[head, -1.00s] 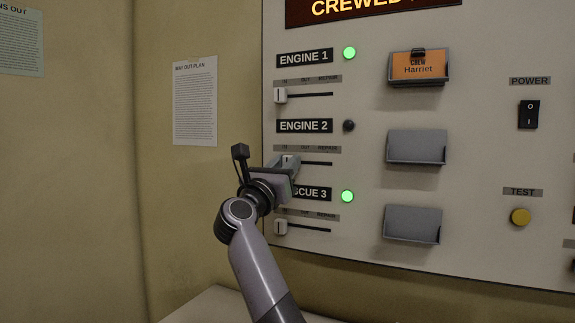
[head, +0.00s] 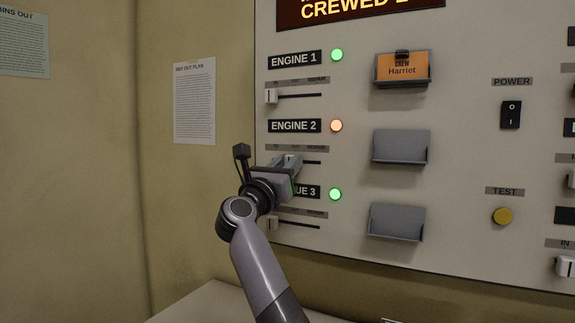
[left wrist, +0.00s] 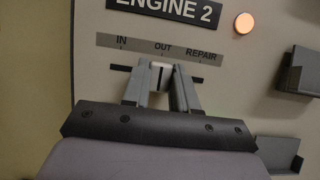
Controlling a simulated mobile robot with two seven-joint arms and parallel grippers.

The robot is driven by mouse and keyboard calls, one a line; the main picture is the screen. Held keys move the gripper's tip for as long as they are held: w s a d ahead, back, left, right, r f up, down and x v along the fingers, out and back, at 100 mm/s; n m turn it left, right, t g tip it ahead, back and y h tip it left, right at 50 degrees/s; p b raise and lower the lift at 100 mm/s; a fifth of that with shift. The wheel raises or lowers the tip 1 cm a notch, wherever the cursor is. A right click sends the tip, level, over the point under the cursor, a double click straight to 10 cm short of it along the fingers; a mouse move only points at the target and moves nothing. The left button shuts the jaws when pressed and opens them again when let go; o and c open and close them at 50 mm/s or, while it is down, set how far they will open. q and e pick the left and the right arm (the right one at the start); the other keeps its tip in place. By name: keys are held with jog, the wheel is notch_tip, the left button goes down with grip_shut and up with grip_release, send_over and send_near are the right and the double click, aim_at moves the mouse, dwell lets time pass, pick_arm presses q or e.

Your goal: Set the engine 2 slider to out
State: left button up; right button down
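The engine 2 slider knob (left wrist: 160,76) is white with a dark line. It stands below the OUT mark of the IN, OUT, REPAIR label strip (left wrist: 160,48) in the left wrist view. My left gripper (head: 289,162) is at the panel, with one finger on each side of the knob and shut on it. In the head view the gripper hides much of the knob and slot. The engine 2 lamp (head: 336,126) glows orange; it also shows in the left wrist view (left wrist: 244,23). The ENGINE 2 plate (head: 294,126) is above the slider. My right gripper is not in view.
The engine 1 slider (head: 271,96) is above and the rescue 3 slider (head: 272,223) below, both at the left ends of their slots. Grey card holders (head: 401,147) stick out to the right. A power switch (head: 511,114) and yellow test button (head: 502,216) are farther right.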

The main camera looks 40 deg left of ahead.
pick_arm(q)
jog(key=o, duration=0.4)
jog(key=shift+w, duration=0.1)
jog(key=shift+c, duration=0.2)
jog(key=b+v, duration=0.1)
jog(key=v, duration=0.6)
jog(key=shift+b, duration=0.4)
